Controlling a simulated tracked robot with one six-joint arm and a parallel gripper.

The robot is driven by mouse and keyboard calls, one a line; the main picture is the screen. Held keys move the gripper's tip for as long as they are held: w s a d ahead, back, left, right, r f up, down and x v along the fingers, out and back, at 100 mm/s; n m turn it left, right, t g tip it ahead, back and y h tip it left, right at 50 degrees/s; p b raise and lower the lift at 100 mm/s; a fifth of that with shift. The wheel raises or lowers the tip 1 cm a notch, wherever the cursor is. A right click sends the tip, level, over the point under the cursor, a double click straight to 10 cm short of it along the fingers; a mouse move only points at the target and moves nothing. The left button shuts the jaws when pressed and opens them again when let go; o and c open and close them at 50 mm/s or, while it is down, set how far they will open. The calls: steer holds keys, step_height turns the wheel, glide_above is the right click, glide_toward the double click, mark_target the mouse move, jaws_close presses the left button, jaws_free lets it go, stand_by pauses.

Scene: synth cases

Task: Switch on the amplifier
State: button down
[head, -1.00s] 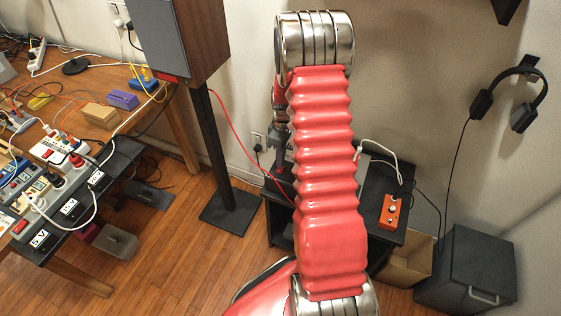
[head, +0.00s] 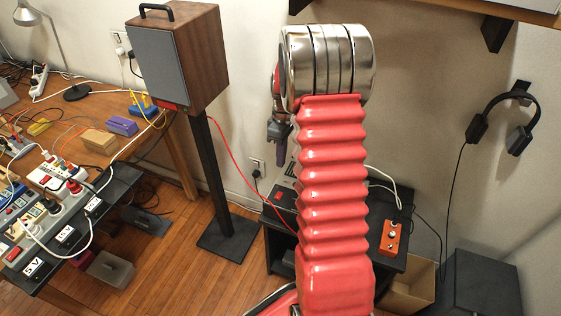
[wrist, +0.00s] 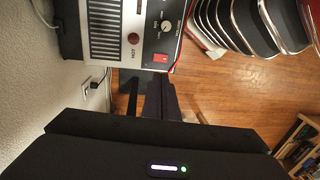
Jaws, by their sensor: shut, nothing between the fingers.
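The amplifier (wrist: 130,28) fills the top of the wrist view. I cannot tell the rocker's position. In the head view my arm hides most of the amplifier (head: 284,193), which sits on a dark stand. My gripper (head: 281,150) is shut and empty, fingers pointing down, above the amplifier's left part. In the wrist view its dark fingers (wrist: 162,88) end just below the switch, apparently without touching it.
A speaker (head: 172,62) on a black post stands left, with a red cable running toward the amplifier. An orange box (head: 391,237) lies on the stand's right. Headphones (head: 513,135) hang on the right wall. A cluttered bench (head: 105,80) is at left.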

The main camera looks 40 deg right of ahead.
mark_target(279, 195)
steer(key=shift+s+a, duration=0.4)
steer(key=shift+a, duration=0.25)
steer(key=f, duration=0.4)
steer(key=a+f, duration=0.1)
steer(key=f, duration=0.4)
steer(key=s+f, duration=0.1)
steer(key=f, duration=0.3)
steer(key=shift+a+f, duration=0.25)
steer(key=shift+f, duration=0.15)
steer(key=shift+f, duration=0.2)
steer(key=shift+w+d+r, duration=0.2)
steer(key=shift+w+d, duration=0.2)
steer(key=shift+d, duration=0.3)
